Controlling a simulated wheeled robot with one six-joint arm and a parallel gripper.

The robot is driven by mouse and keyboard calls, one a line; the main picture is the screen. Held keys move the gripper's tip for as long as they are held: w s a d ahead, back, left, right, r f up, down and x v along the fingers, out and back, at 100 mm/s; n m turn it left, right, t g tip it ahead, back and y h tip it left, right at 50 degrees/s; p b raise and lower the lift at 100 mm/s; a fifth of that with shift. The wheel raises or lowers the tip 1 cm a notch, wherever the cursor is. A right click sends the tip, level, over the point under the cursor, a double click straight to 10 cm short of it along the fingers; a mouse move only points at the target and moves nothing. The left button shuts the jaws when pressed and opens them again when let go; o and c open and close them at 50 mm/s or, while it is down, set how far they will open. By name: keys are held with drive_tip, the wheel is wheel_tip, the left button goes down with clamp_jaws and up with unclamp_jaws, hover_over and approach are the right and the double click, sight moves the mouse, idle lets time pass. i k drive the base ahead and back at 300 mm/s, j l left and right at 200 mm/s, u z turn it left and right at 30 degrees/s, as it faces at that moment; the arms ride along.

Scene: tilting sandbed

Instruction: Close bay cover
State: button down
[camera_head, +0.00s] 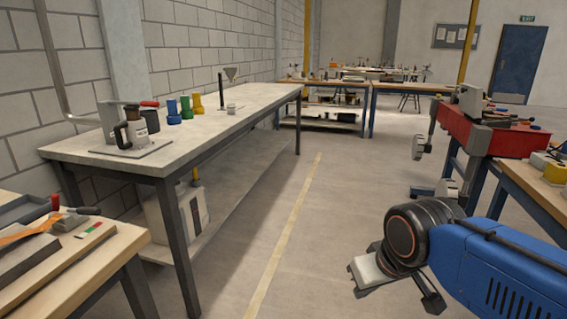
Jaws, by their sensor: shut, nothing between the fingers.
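My blue arm reaches in from the lower right with a black joint at its end. What looks like my gripper (374,276) is at the joint's left, a pale plate on a dark bracket, above the floor. It is shut and holds nothing visible. A red machine frame (492,134) on blue legs stands beyond it at the right, with grey metal parts on top and pale blocks on dark brackets along its left side. No bay cover can be made out. My gripper is apart from the red frame.
A long grey workbench (180,141) stands at the left, holding coloured cups (186,107) and a press-like device (131,128). A wooden bench (112,250) with tools is in the left foreground. The floor aisle (290,235), marked by a yellow line, is clear.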

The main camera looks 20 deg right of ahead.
sight(470, 98)
drive_tip(key=i+z, duration=0.45)
drive_tip(key=i+j+z, duration=0.1)
drive_tip(key=i+z, duration=0.35)
drive_tip(key=i+j+z, duration=0.25)
drive_tip(key=z, duration=0.15)
drive_tip(key=i+j+z, duration=0.45)
drive_tip(key=k+l, duration=0.05)
drive_tip(key=l, duration=0.05)
